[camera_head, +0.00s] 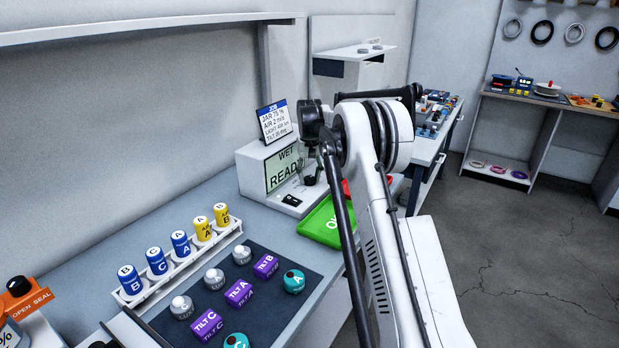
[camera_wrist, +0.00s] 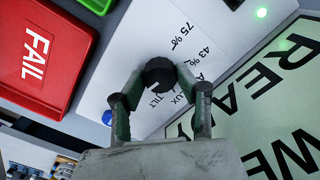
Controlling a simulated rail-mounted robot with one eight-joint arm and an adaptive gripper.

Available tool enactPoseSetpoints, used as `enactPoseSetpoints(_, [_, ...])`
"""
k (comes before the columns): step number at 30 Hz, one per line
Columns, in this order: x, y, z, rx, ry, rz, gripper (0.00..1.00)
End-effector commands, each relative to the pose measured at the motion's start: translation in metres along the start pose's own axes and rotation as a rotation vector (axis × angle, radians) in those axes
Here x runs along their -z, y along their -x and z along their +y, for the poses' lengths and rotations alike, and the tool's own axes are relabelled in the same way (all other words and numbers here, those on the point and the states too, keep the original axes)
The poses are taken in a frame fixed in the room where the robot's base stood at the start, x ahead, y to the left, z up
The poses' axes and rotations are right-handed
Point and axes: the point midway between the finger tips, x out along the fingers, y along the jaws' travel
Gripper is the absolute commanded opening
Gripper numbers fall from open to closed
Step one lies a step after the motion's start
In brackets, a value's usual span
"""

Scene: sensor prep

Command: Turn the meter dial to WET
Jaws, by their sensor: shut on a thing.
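The meter (camera_head: 252,176) is a white box with a pale green screen that reads WET and READY in the head view. Its screen (camera_wrist: 276,92) also shows at the right of the wrist view, partly cut off. The black round dial (camera_wrist: 159,71) sits on the white panel, with printed marks including 75 %, 43 % and TILT around it. My gripper (camera_wrist: 160,79) is shut on the dial, one finger on each side. The dial's pointer cannot be made out. In the head view my arm partly hides the meter and dial.
A red FAIL tray (camera_wrist: 42,52) and a green tray (camera_head: 318,226) lie beside the meter. A job card (camera_head: 273,121) stands on top. A rack of labelled jars (camera_head: 188,262) and a dark mat (camera_head: 212,320) with knobs and purple blocks are nearer.

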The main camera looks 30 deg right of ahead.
Motion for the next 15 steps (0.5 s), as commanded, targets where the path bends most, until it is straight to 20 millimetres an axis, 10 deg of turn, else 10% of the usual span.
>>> enactPoseSetpoints(11, [0.0004,0.0007,0.0001,0.000,-0.005,0.002,0.06])
enactPoseSetpoints(12, [0.0004,0.0007,0.0001,0.000,-0.005,0.002,0.34])
enactPoseSetpoints(15, [0.0004,0.0006,0.0001,0.000,-0.005,0.001,0.47])
